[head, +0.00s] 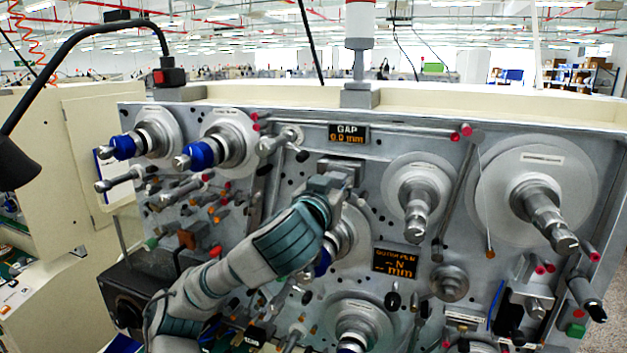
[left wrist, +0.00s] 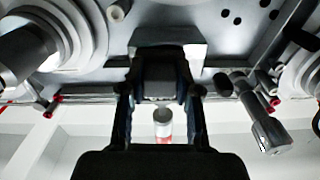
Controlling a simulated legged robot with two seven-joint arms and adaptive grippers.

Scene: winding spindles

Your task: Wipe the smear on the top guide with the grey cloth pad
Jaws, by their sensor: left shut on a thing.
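My left gripper (head: 338,188) reaches up to the machine's front panel, just below the GAP display. In the left wrist view, its dark fingers (left wrist: 162,92) are shut on a small grey piece (left wrist: 160,88), which looks like the cloth pad; the fingers hide most of it. A grey block (head: 345,163), apparently the top guide, sits on the panel right at the fingertips. It also shows as a pale block (left wrist: 193,52) behind the fingers. I cannot tell whether the pad touches it. No smear can be made out. My right gripper is not in view.
Spindles with pale discs surround the arm: two with blue collars (head: 205,153) at upper left, one (head: 415,195) close right, and a large one (head: 540,210) farther right. A guide roller (head: 278,140) juts out left of the gripper. The GAP display (head: 348,134) is above.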

